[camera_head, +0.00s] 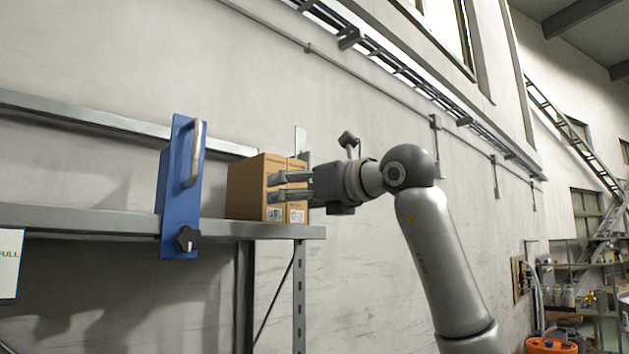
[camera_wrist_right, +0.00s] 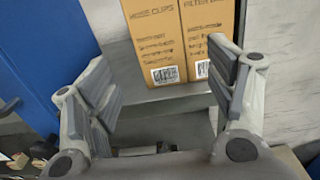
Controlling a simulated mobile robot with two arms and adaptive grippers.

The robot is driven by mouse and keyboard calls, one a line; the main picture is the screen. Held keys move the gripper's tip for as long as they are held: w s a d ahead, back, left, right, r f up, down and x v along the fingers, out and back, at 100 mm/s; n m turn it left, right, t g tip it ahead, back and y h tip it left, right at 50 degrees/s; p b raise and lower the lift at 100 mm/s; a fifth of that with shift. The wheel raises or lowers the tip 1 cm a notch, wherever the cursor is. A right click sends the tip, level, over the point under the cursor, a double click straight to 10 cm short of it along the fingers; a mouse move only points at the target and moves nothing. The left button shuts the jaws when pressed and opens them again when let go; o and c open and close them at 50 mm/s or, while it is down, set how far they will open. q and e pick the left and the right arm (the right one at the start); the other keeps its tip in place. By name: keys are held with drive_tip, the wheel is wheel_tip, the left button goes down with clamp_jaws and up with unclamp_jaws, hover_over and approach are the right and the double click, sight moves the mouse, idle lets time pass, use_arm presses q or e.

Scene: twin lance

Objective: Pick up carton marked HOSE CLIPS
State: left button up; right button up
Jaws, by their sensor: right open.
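The carton marked HOSE CLIPS (camera_head: 246,190) is an upright brown box near the end of a grey shelf. In the right wrist view its front face (camera_wrist_right: 153,35) shows that print and a barcode label. A similar carton marked FILTER (camera_wrist_right: 197,32) stands right beside it on the right. My right gripper (camera_head: 272,188) is in front of the cartons, fingers pointing at them. The right wrist view shows its jaws (camera_wrist_right: 161,60) wide apart with nothing between them; the right finger overlaps the FILTER carton's lower edge. I cannot tell whether it touches. My left gripper is out of view.
A blue panel with a metal handle and black knob (camera_head: 181,185) is fixed across the shelf (camera_head: 90,220), left of the cartons, a small gap away. The wall (camera_head: 250,80) is behind.

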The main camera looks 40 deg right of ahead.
sight(254, 193)
drive_tip(key=w, duration=0.2)
drive_tip(key=w+p, duration=0.1)
drive_tip(key=w, duration=0.1)
drive_tip(key=shift+w+a+p, duration=0.2)
drive_tip(key=shift+w+p, duration=0.1)
drive_tip(key=shift+w, duration=0.1)
drive_tip(key=shift+s, duration=0.1)
drive_tip(key=c, duration=1.3)
drive_tip(key=shift+c, duration=0.2)
